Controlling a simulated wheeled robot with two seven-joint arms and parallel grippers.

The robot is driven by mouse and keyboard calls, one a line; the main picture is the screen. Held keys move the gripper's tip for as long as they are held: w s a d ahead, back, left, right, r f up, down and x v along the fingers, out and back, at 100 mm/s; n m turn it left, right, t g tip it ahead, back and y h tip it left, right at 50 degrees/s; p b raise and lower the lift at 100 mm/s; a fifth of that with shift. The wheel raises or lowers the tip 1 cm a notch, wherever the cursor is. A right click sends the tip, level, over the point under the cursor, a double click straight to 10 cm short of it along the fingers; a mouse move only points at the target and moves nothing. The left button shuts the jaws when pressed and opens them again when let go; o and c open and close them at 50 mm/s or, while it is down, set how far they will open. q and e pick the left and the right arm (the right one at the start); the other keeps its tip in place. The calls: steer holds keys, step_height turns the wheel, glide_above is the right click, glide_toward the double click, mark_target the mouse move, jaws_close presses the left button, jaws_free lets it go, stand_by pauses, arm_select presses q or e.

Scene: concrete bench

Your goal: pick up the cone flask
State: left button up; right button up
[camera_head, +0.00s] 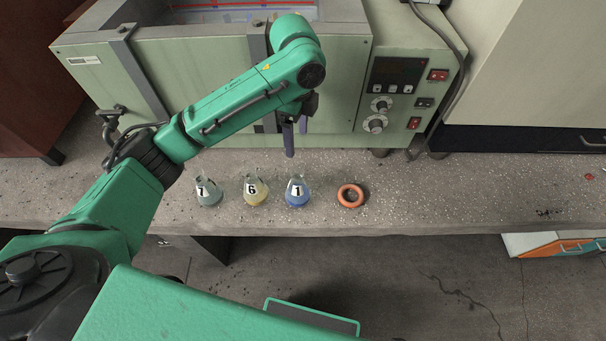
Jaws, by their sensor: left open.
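Three cone flasks stand upright in a row on the concrete bench (450,190). The left flask (209,194) has greyish contents and a label reading 7. The middle flask (255,191) has yellowish contents and is labelled 6. The right flask (297,194) has blue contents and is labelled 1. My left gripper (296,145) points down, open and empty, above and slightly behind the blue flask, apart from it. My right gripper is not in view.
An orange ring (350,195) lies right of the blue flask. A green water bath (210,80) with a control panel (393,90) stands behind the flasks. The bench to the right of the ring is mostly clear. The bench's front edge runs close before the flasks.

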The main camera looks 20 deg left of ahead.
arm_select(q)
glide_toward(297, 173)
steer(key=s, duration=0.3)
steer(key=shift+d+f+p, duration=0.1)
steer(key=shift+f+p, duration=0.05)
steer(key=shift+p, duration=0.15)
steer(key=f, duration=0.1)
steer(key=w+f, duration=0.1)
steer(key=shift+f, duration=0.35)
steer(key=f, duration=0.2)
steer(key=f+p, duration=0.1)
steer(key=f, duration=0.1)
steer(key=shift+w+d+f, duration=0.1)
steer(key=shift+w+f, duration=0.05)
steer(key=shift+w, duration=0.05)
steer(key=shift+f, duration=0.2)
steer(key=shift+c, duration=0.3)
jaws_close()
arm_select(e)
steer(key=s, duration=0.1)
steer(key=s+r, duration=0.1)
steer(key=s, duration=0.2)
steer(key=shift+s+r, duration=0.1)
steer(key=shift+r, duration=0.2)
